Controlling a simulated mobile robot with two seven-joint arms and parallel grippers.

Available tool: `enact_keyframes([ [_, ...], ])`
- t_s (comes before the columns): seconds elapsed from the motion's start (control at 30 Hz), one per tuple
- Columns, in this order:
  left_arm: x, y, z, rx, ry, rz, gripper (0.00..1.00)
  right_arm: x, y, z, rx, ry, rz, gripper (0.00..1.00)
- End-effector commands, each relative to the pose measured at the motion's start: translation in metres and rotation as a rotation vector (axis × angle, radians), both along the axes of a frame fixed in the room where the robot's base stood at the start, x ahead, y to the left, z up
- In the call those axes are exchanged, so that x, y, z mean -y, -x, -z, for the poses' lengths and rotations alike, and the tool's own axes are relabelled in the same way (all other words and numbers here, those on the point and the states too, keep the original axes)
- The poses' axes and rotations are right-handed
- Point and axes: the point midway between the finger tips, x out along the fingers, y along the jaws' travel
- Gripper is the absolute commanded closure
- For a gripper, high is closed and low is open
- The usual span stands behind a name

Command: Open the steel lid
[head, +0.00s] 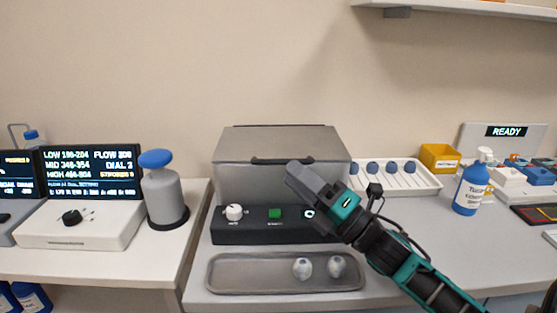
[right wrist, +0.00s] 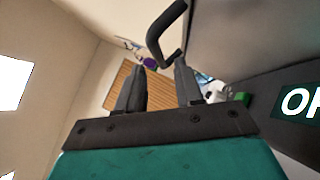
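The steel lid (head: 275,143) is the grey metal cover of a box on the bench, and it looks closed. A black bar handle (head: 270,161) runs along its front edge. My right gripper (head: 296,174) is in front of the lid, near the right part of the handle. In the right wrist view the two fingers of this gripper (right wrist: 160,70) are apart with nothing between them. The black handle (right wrist: 162,38) curves just beyond the fingertips there; I cannot tell whether they touch. My left gripper is not in view.
Below the lid is a black panel (head: 255,230) with a white knob (head: 234,212) and a green button (head: 275,213). A grey tray (head: 240,273) with two pale round items lies in front. A blue-topped grey canister (head: 165,195) stands left. A blue pump bottle (head: 471,189) stands right.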

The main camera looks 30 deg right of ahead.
Motion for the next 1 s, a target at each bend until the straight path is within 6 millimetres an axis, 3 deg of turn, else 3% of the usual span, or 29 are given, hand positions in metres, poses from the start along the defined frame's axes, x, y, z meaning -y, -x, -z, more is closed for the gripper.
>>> enact_keyframes([
  [0.3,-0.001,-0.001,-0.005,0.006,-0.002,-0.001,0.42,-0.013,-0.037,-0.018,0.002,-0.001,0.0,0.64],
  [0.77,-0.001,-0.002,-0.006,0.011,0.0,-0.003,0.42,-0.016,-0.046,-0.02,-0.001,0.0,0.0,0.64],
  [1.0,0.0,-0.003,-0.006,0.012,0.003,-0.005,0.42,-0.016,-0.046,-0.02,0.0,0.0,0.0,0.85],
])
